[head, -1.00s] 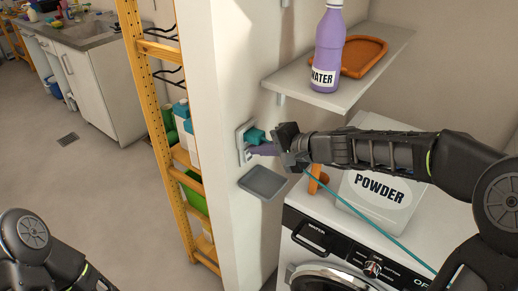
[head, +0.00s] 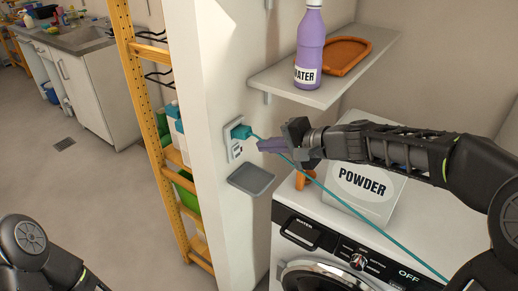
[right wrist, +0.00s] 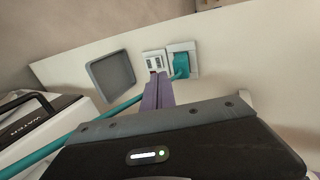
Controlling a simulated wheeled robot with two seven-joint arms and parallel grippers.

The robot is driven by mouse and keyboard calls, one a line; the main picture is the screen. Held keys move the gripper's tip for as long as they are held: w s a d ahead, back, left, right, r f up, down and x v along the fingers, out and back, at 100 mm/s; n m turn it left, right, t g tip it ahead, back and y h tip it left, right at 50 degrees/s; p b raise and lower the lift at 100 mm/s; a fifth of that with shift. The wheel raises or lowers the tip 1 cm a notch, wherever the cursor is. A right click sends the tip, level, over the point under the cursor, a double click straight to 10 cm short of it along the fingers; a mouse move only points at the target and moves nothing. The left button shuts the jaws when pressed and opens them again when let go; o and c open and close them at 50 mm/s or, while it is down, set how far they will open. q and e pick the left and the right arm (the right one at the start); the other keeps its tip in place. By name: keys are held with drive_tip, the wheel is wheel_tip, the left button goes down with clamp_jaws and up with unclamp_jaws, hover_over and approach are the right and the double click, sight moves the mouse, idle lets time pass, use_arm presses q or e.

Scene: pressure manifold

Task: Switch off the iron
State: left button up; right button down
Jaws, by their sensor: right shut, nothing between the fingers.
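A teal plug (head: 241,131) sits in the upper part of a white wall plate (head: 232,147) on the wall's end face, and a teal cord (head: 330,188) runs from it down to the right. Below the plug is a small switch panel (head: 236,153); its position is too small to tell. The right wrist view shows the plug (right wrist: 181,65) beside the switch panel (right wrist: 154,61). My right gripper (head: 261,146) has purple fingers, shut and empty, pointing at the plate and a little apart from it. The iron is not seen. My left gripper is out of view.
A grey tray (head: 251,180) juts from the wall below the plate. A washing machine (head: 330,236) with a powder box (head: 364,190) stands to the right. A shelf (head: 330,80) with a purple water bottle (head: 310,48) is above. A yellow rack (head: 128,70) stands left.

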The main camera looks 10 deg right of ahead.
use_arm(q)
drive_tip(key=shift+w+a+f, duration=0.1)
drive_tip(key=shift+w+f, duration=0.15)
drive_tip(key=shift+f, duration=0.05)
use_arm(e)
drive_tip(key=r+v, duration=0.1)
drive_tip(key=v, duration=0.5)
drive_tip(key=shift+r, duration=0.15)
drive_tip(key=shift+w, duration=0.1)
drive_tip(key=s+a+f+n+g+h, duration=0.1)
drive_tip(key=s+a+f+g, duration=0.1)
drive_tip(key=f, duration=0.8)
drive_tip(key=s+a+f+g+h, duration=0.1)
drive_tip(key=s+f+g, duration=0.1)
drive_tip(key=f, duration=0.9)
drive_tip(key=s+a+f+n+g+h, duration=0.1)
drive_tip(key=s+a+f+g, duration=0.1)
drive_tip(key=f, duration=0.8)
drive_tip(key=s+a+f+n+g, duration=0.1)
drive_tip(key=s+a+f+n, duration=0.2)
drive_tip(key=s+f, duration=0.6)
drive_tip(key=s+a+f+n+g, duration=0.2)
drive_tip(key=s+a+f, duration=0.4)
drive_tip(key=s+f, duration=0.3)
drive_tip(key=shift+s+n+h, duration=0.4)
drive_tip(key=shift+s+n, duration=0.2)
drive_tip(key=shift+s, duration=0.45)
